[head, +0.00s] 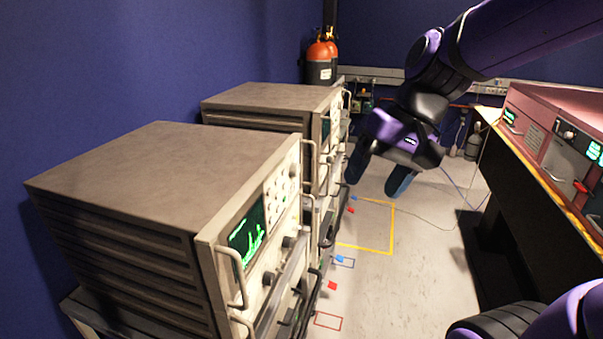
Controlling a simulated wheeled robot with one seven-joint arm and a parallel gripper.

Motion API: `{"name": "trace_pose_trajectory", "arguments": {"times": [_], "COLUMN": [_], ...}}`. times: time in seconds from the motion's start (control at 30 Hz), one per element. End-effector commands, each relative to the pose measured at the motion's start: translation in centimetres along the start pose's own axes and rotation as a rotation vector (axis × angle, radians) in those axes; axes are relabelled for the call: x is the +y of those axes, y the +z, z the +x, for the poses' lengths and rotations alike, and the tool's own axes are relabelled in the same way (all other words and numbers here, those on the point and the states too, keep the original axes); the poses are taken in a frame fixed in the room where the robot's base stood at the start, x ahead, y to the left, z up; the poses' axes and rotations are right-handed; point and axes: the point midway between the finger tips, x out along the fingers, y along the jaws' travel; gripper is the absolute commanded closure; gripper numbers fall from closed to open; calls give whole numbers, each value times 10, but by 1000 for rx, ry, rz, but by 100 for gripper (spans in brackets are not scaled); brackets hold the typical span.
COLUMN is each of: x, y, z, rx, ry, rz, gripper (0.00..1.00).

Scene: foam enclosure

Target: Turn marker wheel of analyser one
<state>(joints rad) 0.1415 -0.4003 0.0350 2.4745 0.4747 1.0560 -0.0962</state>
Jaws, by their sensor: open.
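Two beige-grey analysers stand one behind the other at the left. The near analyser (215,212) has a front panel with a green trace on its screen (246,240), metal handles and dark knobs. One dark knob (289,242) sits right of the screen. The far analyser (290,101) shows its front panel only at a steep angle. I cannot tell which one is analyser one, or which knob is the marker wheel. My gripper (377,180) is open and empty, pointing down over the aisle, right of the far analyser and apart from both panels.
A pink-red instrument (565,140) sits on a dark bench at the right. A cable (425,218) crosses the pale floor, which has a yellow taped outline (393,225). The aisle between is mostly free.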

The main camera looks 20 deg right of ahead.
Motion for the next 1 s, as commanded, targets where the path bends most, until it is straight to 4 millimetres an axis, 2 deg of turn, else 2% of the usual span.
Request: {"name": "trace_pose_trajectory", "arguments": {"times": [0.3, 0.57, 0.77, 1.0], "x": [-15, -19, -12, 11], "y": [-44, -90, -131, -184], "z": [34, 56, 73, 94], "rx": [-190, -291, -334, -339], "ry": [-256, -490, -680, -912], "rz": [237, 438, 597, 794], "gripper": [33, 33, 33, 33]}}
